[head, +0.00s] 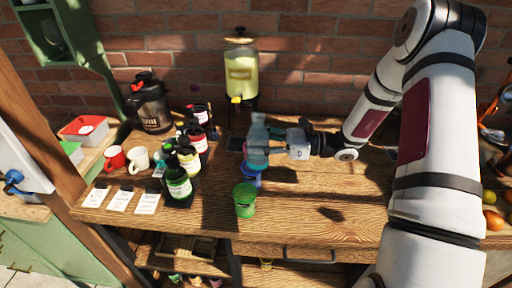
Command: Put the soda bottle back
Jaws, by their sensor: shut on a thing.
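A clear teal bottle (258,130) stands upright near the middle of the garden table (310,215). My gripper (262,151) reaches in from the right and is shut on the bottle's lower part. The fingers partly hide the bottle, and I cannot tell if its base touches anything. A black rack (192,197) to the left holds several bottles in a row. A dark green bottle (178,188) stands at its front, and a bottle with a pale yellow label (189,161) stands behind it.
A blue cup (251,177) and a green cup (245,203) stand just in front of the held bottle. A lemonade dispenser (241,72) and a dark jug (151,105) stand behind. Red (114,158) and white (138,161) mugs are left. The table's right front is clear.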

